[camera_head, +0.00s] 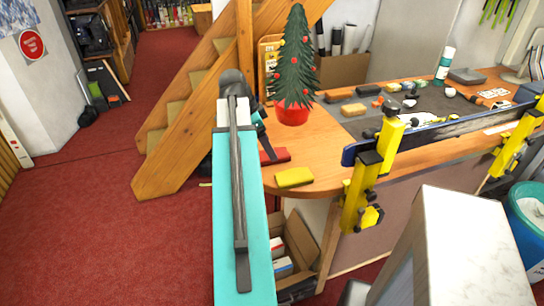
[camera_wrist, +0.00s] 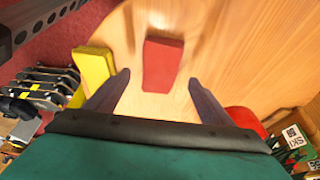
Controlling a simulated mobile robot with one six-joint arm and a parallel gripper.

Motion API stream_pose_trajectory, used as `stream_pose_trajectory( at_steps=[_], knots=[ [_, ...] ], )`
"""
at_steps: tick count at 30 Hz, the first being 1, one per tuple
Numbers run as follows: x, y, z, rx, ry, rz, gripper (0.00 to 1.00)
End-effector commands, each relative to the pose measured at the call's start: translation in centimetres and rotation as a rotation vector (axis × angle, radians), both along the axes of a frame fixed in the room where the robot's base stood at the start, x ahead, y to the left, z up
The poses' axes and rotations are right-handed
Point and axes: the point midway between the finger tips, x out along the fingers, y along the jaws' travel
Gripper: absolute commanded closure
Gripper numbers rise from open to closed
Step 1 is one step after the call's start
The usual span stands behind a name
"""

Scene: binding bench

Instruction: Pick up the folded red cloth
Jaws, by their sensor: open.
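The folded red cloth (camera_wrist: 162,64) lies on the wooden bench top (camera_wrist: 140,98) in the wrist view, just beyond and between my fingertips. In the head view the red cloth (camera_head: 275,156) lies near the bench's left edge, partly hidden by my arm. A folded yellow cloth (camera_head: 294,177) lies to its right and nearer; it also shows in the wrist view (camera_wrist: 94,68), left of the red one. My gripper (camera_wrist: 157,85) is open and empty, its two dark fingers apart. In the head view my gripper (camera_head: 262,138) is mostly hidden behind my teal arm.
A small Christmas tree in a red pot (camera_head: 292,112) stands close behind the red cloth. A yellow clamp (camera_head: 376,170) and a long blue bar (camera_head: 450,132) are along the bench's front edge. An open cardboard box (camera_head: 300,240) sits below. Wooden stairs (camera_head: 180,120) stand left.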

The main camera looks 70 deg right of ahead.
Motion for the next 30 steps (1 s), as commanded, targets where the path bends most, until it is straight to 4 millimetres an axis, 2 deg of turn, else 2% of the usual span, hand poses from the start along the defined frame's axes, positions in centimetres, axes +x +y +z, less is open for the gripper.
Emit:
stream_pose_trajectory(
  at_steps=[12, 30],
  knots=[
    [-1.0, -0.6, -2.9, 0.001, 0.001, 0.0, 0.25],
    [-1.0, -0.7, -3.1, 0.0, 0.0, 0.001, 0.25]
  ],
)
